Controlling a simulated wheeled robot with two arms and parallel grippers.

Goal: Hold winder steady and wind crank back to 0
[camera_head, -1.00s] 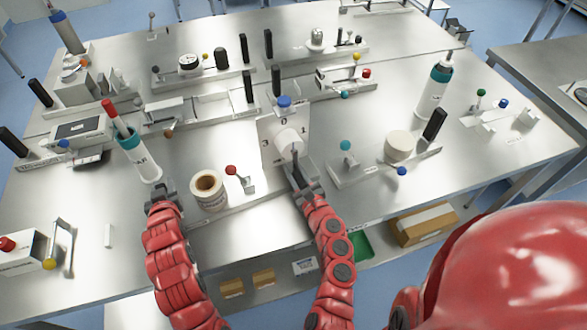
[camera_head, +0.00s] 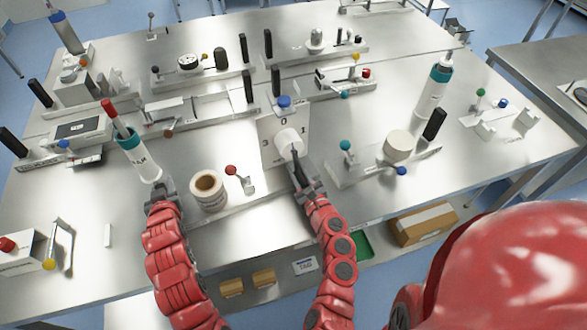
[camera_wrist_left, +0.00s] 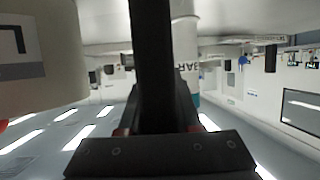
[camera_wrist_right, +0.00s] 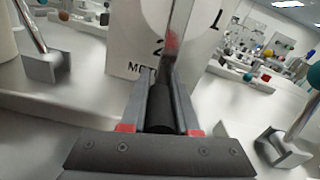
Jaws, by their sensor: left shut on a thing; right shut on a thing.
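The winder's upright panel (camera_head: 270,136) stands mid-table, with 0 at the top, 3 left and 1 right. Its white hub (camera_head: 287,139) faces me. The crank (camera_head: 296,168) points down and slightly right, near the 2 seen in the right wrist view (camera_wrist_right: 158,47). My right gripper (camera_head: 304,187) is shut on the black crank handle (camera_wrist_right: 160,108). My left gripper (camera_head: 162,192) is shut on a dark upright bar (camera_wrist_left: 152,50) left of the winder. Where that bar joins the winder is hidden.
A tape-like roll (camera_head: 208,190) and a red-knobbed lever (camera_head: 231,170) stand between my grippers. A white bottle with a teal collar (camera_head: 143,160) stands just behind my left gripper. A teal-knobbed fixture (camera_head: 345,146) is close right of the crank.

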